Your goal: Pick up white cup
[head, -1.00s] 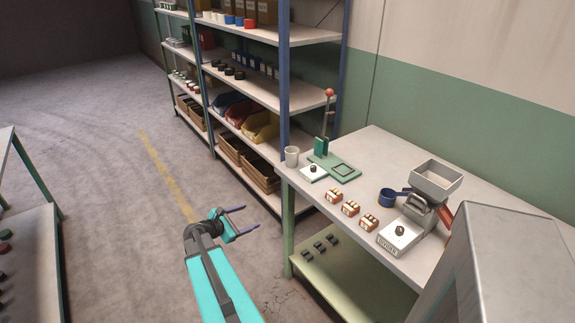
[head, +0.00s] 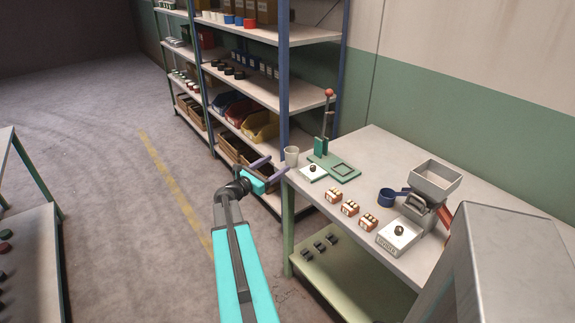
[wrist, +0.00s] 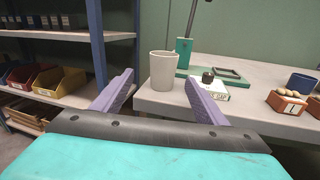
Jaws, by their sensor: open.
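The white cup (head: 292,154) stands upright on the near left corner of the workbench (head: 350,236). In the wrist view the cup (wrist: 162,71) appears beyond and between my gripper's fingertips. My gripper (head: 272,166) is open and empty, at the left edge of the bench, with its two purple fingers pointing at the cup. The fingers also show in the wrist view (wrist: 158,80). I cannot tell whether a finger touches the bench edge.
A green-based lever press (head: 334,166) and a small white box with a dark knob (head: 312,170) stand right of the cup. Several small nut crates (head: 350,208), a blue cup (head: 387,198) and a hopper (head: 436,176) are farther right. Shelving (head: 283,85) rises behind on the left.

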